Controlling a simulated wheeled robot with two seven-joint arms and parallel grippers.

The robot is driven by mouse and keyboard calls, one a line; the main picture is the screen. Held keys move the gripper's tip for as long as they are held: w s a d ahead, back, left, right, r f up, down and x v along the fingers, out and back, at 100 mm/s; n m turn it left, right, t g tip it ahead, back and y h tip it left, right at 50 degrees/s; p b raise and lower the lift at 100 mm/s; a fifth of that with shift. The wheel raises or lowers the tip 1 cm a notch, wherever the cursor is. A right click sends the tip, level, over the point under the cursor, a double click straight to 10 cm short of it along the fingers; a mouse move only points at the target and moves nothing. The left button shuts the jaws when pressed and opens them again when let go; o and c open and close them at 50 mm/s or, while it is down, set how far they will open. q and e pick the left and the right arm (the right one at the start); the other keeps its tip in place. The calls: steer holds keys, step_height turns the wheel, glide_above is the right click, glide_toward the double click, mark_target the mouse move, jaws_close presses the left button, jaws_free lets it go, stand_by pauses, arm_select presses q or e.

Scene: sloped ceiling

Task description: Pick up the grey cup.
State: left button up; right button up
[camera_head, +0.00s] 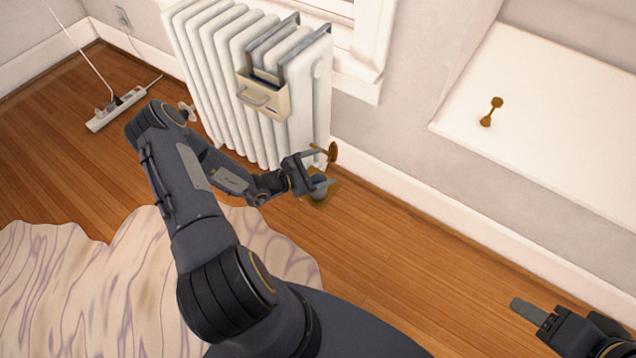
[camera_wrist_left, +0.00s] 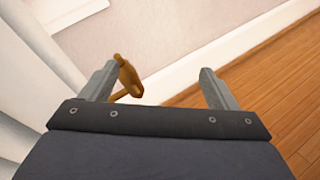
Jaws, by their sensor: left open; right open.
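I cannot make out a grey cup with certainty in either view. A small grey shape beside my left gripper (camera_head: 320,172) in the head view may be one of its fingers. This gripper is near the floor at the radiator's right end. In the left wrist view its two grey fingers (camera_wrist_left: 158,78) are spread apart with nothing held between them. A brown metal fitting (camera_wrist_left: 127,77) shows beyond the left finger; a similar round brown part (camera_head: 332,152) is beside the gripper in the head view. My right gripper (camera_head: 530,313) is at the lower right, partly cut off by the frame, with no held object visible.
A white radiator (camera_head: 215,60) with a beige holder (camera_head: 278,100) hung on it stands against the wall. A white ledge (camera_head: 545,120) bears a brown dumbbell-shaped object (camera_head: 486,122). A power strip (camera_head: 118,110) and a rumpled rug (camera_head: 70,290) lie on the wooden floor (camera_head: 390,260).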

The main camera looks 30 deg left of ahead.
mark_target(316, 178)
arm_select(q)
steer(key=s+a+f+n+y, duration=0.1)
steer(key=f+n+y, duration=0.1)
steer(key=f, duration=0.3)
steer(key=s+f+n+y, duration=0.1)
steer(key=f+n+y, duration=0.1)
steer(key=f+n, duration=0.2)
steer(key=a+f+n+y, duration=0.1)
steer(key=f+n+y, duration=0.1)
steer(key=f, duration=0.3)
steer(key=shift+s+a+f+n+y+p, duration=0.3)
steer(key=shift+s+f+n, duration=0.1)
steer(key=shift+n, duration=0.2)
steer(key=b+x, duration=0.2)
steer(key=x, duration=0.3)
steer(key=shift+b, duration=0.3)
steer(key=shift+w+d+f, duration=0.1)
steer(key=shift+w+d, duration=0.05)
steer(key=shift+w, duration=0.15)
arm_select(e)
steer(key=shift+f, duration=0.6)
arm_select(q)
steer(key=c, duration=1.1)
